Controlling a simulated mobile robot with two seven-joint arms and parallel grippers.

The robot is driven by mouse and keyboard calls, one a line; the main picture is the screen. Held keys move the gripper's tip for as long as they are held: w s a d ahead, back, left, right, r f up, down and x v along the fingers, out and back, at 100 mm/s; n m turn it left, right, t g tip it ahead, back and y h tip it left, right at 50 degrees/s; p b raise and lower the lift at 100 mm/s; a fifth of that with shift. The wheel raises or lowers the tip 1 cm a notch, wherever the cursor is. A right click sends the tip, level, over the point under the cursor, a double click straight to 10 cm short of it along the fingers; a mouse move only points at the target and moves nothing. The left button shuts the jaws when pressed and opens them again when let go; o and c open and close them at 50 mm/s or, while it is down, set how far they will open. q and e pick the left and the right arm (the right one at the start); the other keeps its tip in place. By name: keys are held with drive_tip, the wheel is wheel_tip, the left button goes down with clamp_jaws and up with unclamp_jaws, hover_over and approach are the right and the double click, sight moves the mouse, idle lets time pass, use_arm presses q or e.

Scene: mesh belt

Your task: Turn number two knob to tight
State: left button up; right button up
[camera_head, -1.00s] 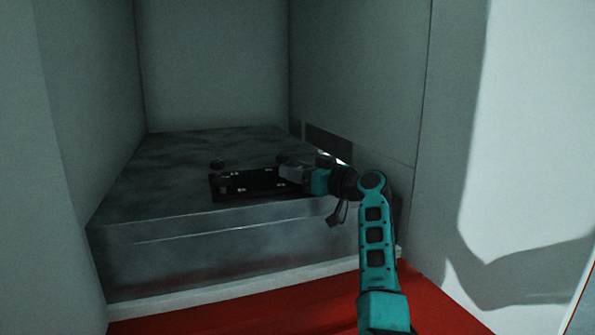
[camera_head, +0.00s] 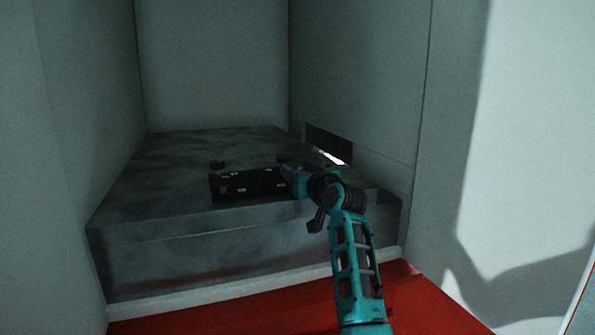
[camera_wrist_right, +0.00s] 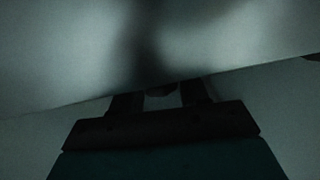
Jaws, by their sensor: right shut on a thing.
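A dark grey metal block (camera_head: 150,200) fills the lower part of the recess. A black plate (camera_head: 245,184) with several small light marks is on its top near the front. A small dark knob (camera_head: 217,165) stands behind the plate's left part, and another dark knob-like piece (camera_head: 283,158) is near its right end. My right gripper (camera_head: 287,174) is at the plate's right end. In the right wrist view, its two fingers (camera_wrist_right: 160,98) are shut on a small dark round piece (camera_wrist_right: 160,90); no number on it can be read. My left gripper is not in view.
Pale walls (camera_head: 215,65) close the recess at left, back and right. A dark slot (camera_head: 329,144) with a bright strip is in the right wall near the gripper. A red surface (camera_head: 230,312) lies in front of the block.

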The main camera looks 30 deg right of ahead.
drive_tip(key=m+g+h, duration=0.1)
drive_tip(key=m+h, duration=0.1)
drive_tip(key=h, duration=0.2)
drive_tip(key=shift+a+m, duration=0.15)
drive_tip(key=shift+m, duration=0.25)
drive_tip(key=shift+f+m+g+h+b, duration=0.1)
drive_tip(key=shift+m+g+h+b, duration=0.2)
drive_tip(key=shift+m+g+h, duration=0.45)
drive_tip(key=m+h+b, duration=0.1)
drive_tip(key=m+g+h+b, duration=0.1)
drive_tip(key=h+b, duration=0.1)
drive_tip(key=shift+f+g+h, duration=0.1)
drive_tip(key=shift+g+h, duration=0.15)
drive_tip(key=shift+m+g+h+b, duration=0.4)
drive_tip(key=shift+m+h+b, duration=0.05)
drive_tip(key=shift+h, duration=0.05)
drive_tip(key=o, duration=0.9)
drive_tip(key=shift+o, duration=0.2)
